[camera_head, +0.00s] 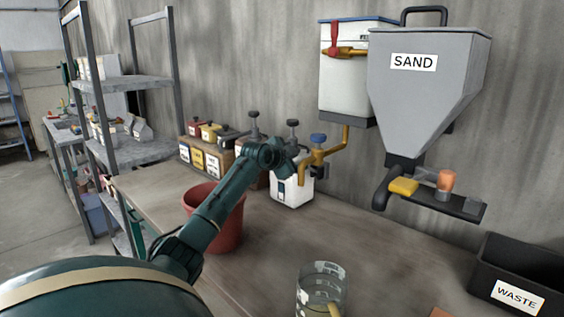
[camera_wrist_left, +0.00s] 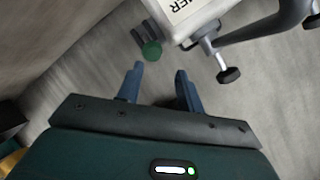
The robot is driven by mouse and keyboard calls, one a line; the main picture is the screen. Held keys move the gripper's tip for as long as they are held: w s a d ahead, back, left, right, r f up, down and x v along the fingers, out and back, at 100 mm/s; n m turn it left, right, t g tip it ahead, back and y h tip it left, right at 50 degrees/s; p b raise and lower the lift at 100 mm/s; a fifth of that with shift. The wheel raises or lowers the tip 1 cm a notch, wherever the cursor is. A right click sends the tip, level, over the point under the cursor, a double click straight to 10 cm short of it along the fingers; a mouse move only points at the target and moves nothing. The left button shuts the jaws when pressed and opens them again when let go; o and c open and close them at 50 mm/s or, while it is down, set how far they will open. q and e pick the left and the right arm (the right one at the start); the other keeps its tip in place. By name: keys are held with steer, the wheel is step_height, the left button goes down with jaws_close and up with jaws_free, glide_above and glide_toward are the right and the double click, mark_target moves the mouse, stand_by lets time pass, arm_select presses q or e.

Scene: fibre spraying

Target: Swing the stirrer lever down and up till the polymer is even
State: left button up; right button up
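In the left wrist view a white container (camera_wrist_left: 190,14) shows at the top, with part of an upside-down label ending in "ER". A grey bar (camera_wrist_left: 265,27) and a stem with a black knob (camera_wrist_left: 229,75) are beside it. My left gripper (camera_wrist_left: 158,80) is open, with nothing between its blue fingers, apart from the container. In the head view my left arm reaches over the table toward a small white container (camera_head: 292,190); the fingers cannot be made out there. A white tank (camera_head: 345,85) with a red handle (camera_head: 334,38) hangs on the wall. I cannot tell which part is the stirrer lever.
A grey SAND hopper (camera_head: 425,95) hangs right of the tank. A red bucket (camera_head: 228,232) stands under my arm. A glass beaker (camera_head: 309,290) is at the front, and a black WASTE bin (camera_head: 490,262) at the right.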

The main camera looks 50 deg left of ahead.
arm_select(q)
steer(key=b+v, duration=0.1)
steer(key=v, duration=0.6)
steer(key=shift+s+d, duration=0.2)
steer(key=shift+s, duration=0.05)
arm_select(e)
steer(key=shift+a+f+y, duration=0.25)
steer(key=shift+y, duration=0.05)
steer(key=shift+d, duration=0.1)
